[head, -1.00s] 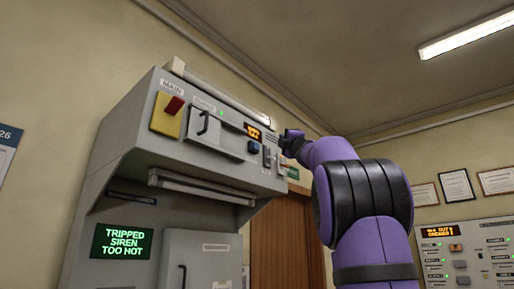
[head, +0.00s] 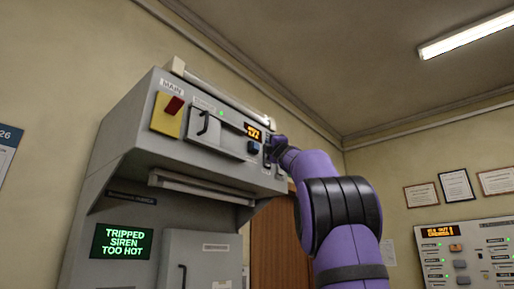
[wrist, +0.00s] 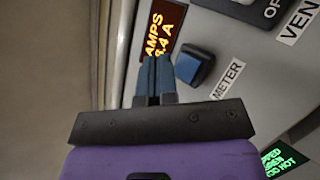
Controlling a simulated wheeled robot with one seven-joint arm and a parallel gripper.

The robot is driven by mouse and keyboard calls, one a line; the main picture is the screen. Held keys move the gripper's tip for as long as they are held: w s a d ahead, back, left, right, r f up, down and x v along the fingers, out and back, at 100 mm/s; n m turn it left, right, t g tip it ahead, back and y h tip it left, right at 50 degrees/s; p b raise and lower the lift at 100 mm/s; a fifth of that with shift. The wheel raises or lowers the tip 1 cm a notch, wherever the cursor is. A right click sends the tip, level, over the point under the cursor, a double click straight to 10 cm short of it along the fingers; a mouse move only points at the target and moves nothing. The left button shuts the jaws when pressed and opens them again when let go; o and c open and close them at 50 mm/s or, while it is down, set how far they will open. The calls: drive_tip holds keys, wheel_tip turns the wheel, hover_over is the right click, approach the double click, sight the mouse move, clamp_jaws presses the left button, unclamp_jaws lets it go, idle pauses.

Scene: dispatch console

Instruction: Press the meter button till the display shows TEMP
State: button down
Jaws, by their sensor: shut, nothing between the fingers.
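The meter display (wrist: 163,30) glows orange in the wrist view and reads AMPS with a value that looks like 4.4 A, turned on its side. It also shows small in the head view (head: 254,132), where its text is hard to read. The blue meter button (wrist: 195,65) sits beside the display, next to the METER label (wrist: 228,80). It also shows in the head view (head: 253,147). My gripper (wrist: 155,62) is shut and empty. Its tips overlap the display's edge in the wrist view, beside the button. I cannot tell whether they touch the panel.
The grey console (head: 120,130) carries a red switch on a yellow plate (head: 168,115), a handled cover (head: 208,128) and a green screen (head: 121,242) reading TRIPPED SIREN TOO HOT. Another panel (head: 465,258) stands on the right.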

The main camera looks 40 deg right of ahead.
drive_tip(key=shift+w, duration=1.1)
drive_tip(key=shift+w+a, duration=0.1)
idle(1.2)
drive_tip(key=shift+w+y, duration=0.3)
drive_tip(key=shift+w, duration=0.4)
idle(0.7)
drive_tip(key=shift+s, duration=0.15)
idle(0.3)
drive_tip(key=shift+s, duration=0.65)
drive_tip(key=shift+s, duration=0.1)
drive_tip(key=shift+s+d, duration=0.2)
drive_tip(key=shift+s, duration=2.2)
